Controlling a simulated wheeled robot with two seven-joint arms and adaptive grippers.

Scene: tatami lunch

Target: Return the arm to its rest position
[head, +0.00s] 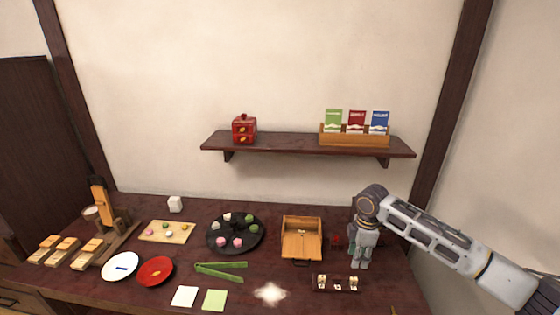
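My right arm comes in from the right edge and its gripper (361,266) points down over the right part of the dark table (260,295). The gripper is just right of the wooden box (301,238) and behind a small dark tray (322,284) with little pieces on it. Its fingers are small and dark in this view, so I cannot tell whether they are open or shut. Red items (337,241) show partly behind and beside it. My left gripper is not in view.
A black round plate (236,246) with sweets, green tongs (220,267), a white plate (120,267) and a red plate (155,271) fill the table's middle and left. A wall shelf (290,143) holds a red box (244,129) and a wooden packet rack (353,138).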

